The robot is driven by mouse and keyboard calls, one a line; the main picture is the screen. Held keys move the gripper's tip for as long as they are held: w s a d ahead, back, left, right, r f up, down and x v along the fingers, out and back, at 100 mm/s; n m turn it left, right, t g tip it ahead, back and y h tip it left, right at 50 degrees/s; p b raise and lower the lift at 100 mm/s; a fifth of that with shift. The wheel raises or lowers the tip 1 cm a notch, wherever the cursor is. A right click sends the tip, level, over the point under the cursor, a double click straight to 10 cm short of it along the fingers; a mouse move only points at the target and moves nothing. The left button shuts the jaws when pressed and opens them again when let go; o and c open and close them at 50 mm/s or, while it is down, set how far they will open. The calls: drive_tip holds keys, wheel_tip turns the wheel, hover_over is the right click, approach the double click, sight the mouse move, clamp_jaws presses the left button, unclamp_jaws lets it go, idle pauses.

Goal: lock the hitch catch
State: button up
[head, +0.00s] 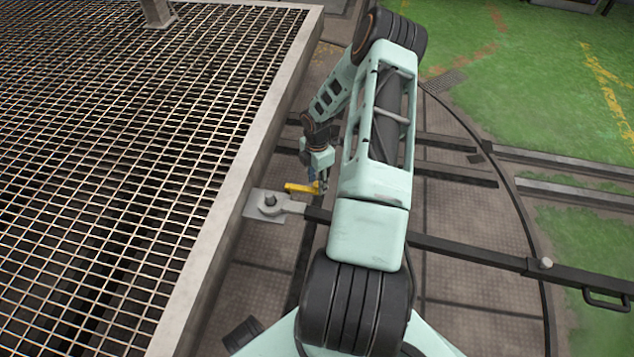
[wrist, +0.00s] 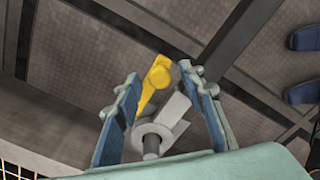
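The yellow hitch catch (head: 298,187) is a short bar beside the grey hitch eye (head: 270,204), which has an upright pin through it. My gripper (head: 319,186) is low over the catch's right end. In the wrist view my gripper (wrist: 161,82) is open, with one blue-padded finger on each side. The catch (wrist: 158,74) shows between the fingertips, nearer the left one. The grey eye and pin (wrist: 151,140) show below it, also between the fingers. I see no clear contact with the catch, and its lower part is partly hidden by the eye.
A dark drawbar (head: 460,249) with a handle runs right from the hitch. A metal grating deck (head: 110,130) with a pale raised edge stands at left. Rails (head: 560,160) cross the turntable floor. My arm hides the middle of the drawbar.

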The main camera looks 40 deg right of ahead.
drive_tip(key=shift+c, duration=0.3)
clamp_jaws()
